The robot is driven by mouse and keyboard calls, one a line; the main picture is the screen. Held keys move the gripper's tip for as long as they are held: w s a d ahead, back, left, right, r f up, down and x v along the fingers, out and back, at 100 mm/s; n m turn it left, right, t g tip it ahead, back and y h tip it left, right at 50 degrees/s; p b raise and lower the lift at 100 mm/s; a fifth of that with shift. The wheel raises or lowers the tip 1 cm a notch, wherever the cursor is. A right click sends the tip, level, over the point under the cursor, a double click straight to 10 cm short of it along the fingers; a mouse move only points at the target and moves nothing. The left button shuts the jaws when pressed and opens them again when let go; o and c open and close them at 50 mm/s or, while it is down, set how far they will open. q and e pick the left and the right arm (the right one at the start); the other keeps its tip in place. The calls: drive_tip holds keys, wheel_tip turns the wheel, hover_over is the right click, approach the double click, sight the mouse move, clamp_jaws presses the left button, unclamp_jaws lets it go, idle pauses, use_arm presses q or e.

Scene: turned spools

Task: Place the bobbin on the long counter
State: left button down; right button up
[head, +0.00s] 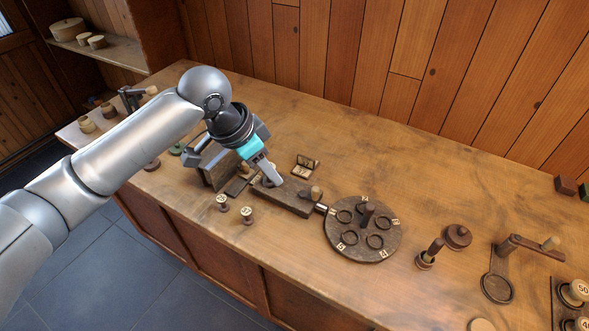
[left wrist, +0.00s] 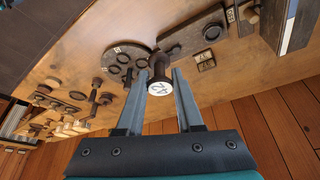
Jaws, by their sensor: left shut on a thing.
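My left gripper (head: 271,180) reaches in from the left over the wooden long counter (head: 330,112). In the left wrist view the gripper (left wrist: 160,82) is shut on a dark bobbin (left wrist: 160,66) with a white numbered end facing the camera. In the head view the bobbin is mostly hidden by the fingers, over or near a dark wooden block (head: 298,202). I cannot tell whether the bobbin touches the block. The counter (left wrist: 95,40) also shows in the left wrist view. My right gripper is not in view.
A round dark plate with rings (head: 343,245) lies right of the block. The counter's back middle is bare.

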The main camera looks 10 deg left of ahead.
use_arm(q)
wheel_tip(320, 180, down, 20)
drive_tip(key=b, duration=0.3)
drive_tip(key=shift+r, duration=0.15)
drive_tip(key=c, duration=0.5)
unclamp_jaws()
drive_tip(key=shift+c, duration=0.2)
drive_tip(key=shift+s+a+r, duration=0.1)
drive_tip(key=shift+a+r, duration=0.05)
drive_tip(key=shift+r, duration=0.3)
drive_tip(key=p+v, duration=0.2)
drive_tip(key=v, duration=0.9)
